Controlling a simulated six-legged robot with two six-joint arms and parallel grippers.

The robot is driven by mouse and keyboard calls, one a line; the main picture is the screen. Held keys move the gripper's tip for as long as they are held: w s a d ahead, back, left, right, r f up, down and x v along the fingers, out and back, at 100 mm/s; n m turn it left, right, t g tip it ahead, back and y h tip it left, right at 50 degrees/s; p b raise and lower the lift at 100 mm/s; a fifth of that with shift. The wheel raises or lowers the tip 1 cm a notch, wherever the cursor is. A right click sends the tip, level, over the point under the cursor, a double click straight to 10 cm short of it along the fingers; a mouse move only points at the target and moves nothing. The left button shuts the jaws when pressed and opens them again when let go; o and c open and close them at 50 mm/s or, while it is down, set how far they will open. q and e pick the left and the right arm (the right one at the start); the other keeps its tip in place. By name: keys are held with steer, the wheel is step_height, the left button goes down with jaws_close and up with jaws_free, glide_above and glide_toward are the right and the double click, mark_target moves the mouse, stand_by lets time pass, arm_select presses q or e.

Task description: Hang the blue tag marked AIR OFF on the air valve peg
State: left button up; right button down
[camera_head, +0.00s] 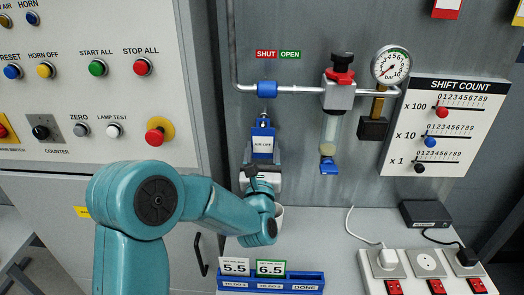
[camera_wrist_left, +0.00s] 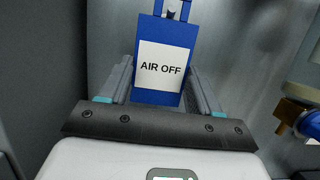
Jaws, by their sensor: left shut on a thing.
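The blue tag (camera_head: 263,144) has a white label reading AIR OFF. It hangs upright in front of the grey panel, just below the blue air valve (camera_head: 267,89) on the pipe. My left gripper (camera_head: 262,163) is shut on the tag's lower part from below. In the left wrist view the tag (camera_wrist_left: 164,62) stands between the two fingers of the left gripper (camera_wrist_left: 161,88), label facing the camera. A blue loop (camera_wrist_left: 172,12) tops the tag, with a small dark thing at it. I cannot tell whether the loop is around the peg. My right gripper is not in view.
SHUT and OPEN labels (camera_head: 278,54) sit above the pipe. A filter unit with a red knob (camera_head: 339,77) and a pressure gauge (camera_head: 391,66) are to the right. A blue card rack (camera_head: 270,283) and a socket strip (camera_head: 427,270) lie on the bench below.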

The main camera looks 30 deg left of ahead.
mark_target(263, 153)
arm_select(q)
steer(key=shift+w+a+r+p, duration=0.1)
steer(key=shift+w+a+p, duration=0.3)
steer(key=shift+w, duration=0.1)
steer(key=shift+w+a+f, duration=0.1)
steer(key=shift+w+f, duration=0.1)
steer(key=shift+w, duration=0.05)
steer(key=b, duration=0.1)
steer(key=f+b, duration=0.1)
steer(key=b, duration=0.1)
steer(key=shift+w+a, duration=0.2)
steer(key=shift+w, duration=0.2)
steer(key=shift+b, duration=0.65)
steer(key=shift+w, duration=0.1)
steer(key=o, duration=0.9)
steer(key=shift+o, duration=0.2)
